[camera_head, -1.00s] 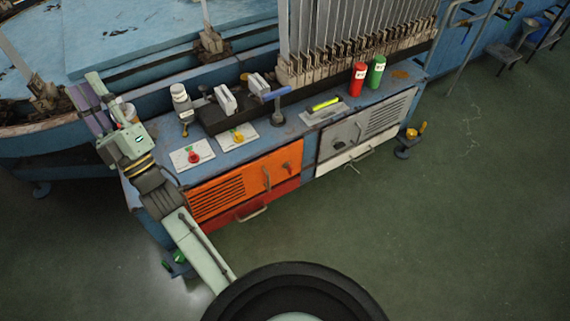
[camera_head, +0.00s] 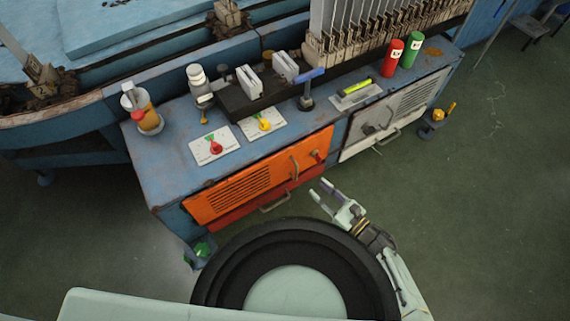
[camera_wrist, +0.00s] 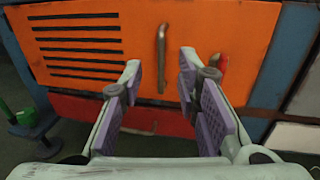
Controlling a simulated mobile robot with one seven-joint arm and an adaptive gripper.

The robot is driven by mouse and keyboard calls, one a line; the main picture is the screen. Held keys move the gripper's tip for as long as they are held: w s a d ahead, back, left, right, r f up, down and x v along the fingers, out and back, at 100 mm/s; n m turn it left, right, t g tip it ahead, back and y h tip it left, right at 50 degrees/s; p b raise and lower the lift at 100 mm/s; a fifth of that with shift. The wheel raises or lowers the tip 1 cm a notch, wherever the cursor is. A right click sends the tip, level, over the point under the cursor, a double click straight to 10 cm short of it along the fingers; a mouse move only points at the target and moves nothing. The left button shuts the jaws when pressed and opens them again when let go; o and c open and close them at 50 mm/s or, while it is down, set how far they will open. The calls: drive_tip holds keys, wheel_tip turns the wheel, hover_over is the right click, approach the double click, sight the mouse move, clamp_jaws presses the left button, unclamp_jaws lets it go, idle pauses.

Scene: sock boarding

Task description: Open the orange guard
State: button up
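The orange guard (camera_head: 228,193) is a slatted panel on the front of the blue bench, and it looks shut. It has a vertical handle (camera_head: 295,167) towards its right side and a red knob (camera_head: 317,156) near its right edge. My gripper (camera_head: 321,189) is in front of the guard's right part, apart from it. In the wrist view the gripper (camera_wrist: 158,84) is open and empty, and the metal handle (camera_wrist: 161,58) shows between and beyond its fingers. The right finger partly hides the red knob (camera_wrist: 222,66).
A red drawer with a handle (camera_head: 275,203) lies below the guard. A grey guard (camera_head: 408,104) is to the right. The bench top (camera_head: 165,162) holds cards with red and yellow knobs, a blue-handled lever (camera_head: 306,90), and red and green bottles.

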drive_tip(key=p, duration=0.2)
hover_over(296, 180)
drive_tip(key=shift+w+f, duration=0.35)
drive_tip(key=shift+c, duration=0.5)
clamp_jaws()
idle(0.4)
